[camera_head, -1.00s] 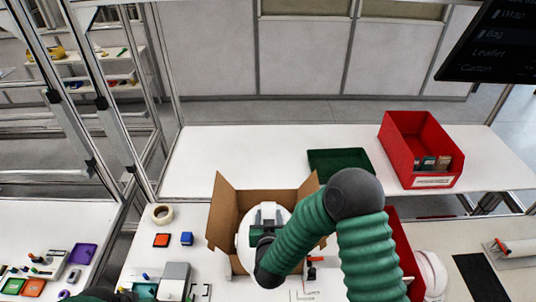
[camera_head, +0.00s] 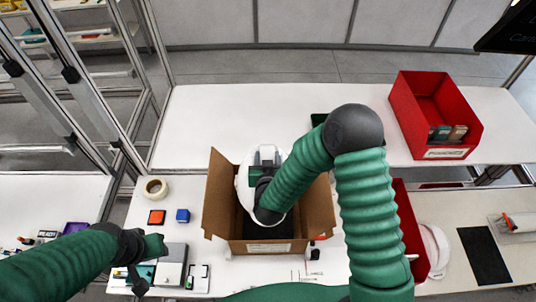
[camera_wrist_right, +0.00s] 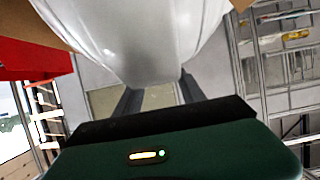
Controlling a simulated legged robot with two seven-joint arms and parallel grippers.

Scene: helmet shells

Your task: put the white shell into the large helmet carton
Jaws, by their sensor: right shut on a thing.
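The white shell (camera_head: 243,190) is at the rear part of the open brown large helmet carton (camera_head: 219,192), covering its back edge. From above I cannot tell how far it is inside or above the rim. My right gripper (camera_head: 267,158) is shut on the shell; my own green arm partly hides both. In the right wrist view the fingers (camera_wrist_right: 158,95) grip the glossy white shell (camera_wrist_right: 135,45), which fills the upper middle. My left gripper (camera_head: 150,256) has come in low on the left, over the small items, its fingers too small to judge.
A red bin (camera_head: 425,110) with small boxes stands at the back right. Another red bin (camera_head: 408,235) and a white rounded object (camera_head: 437,250) are right of my arm. A tape roll (camera_head: 155,188), orange block (camera_head: 157,217) and blue block (camera_head: 183,215) lie left of the carton.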

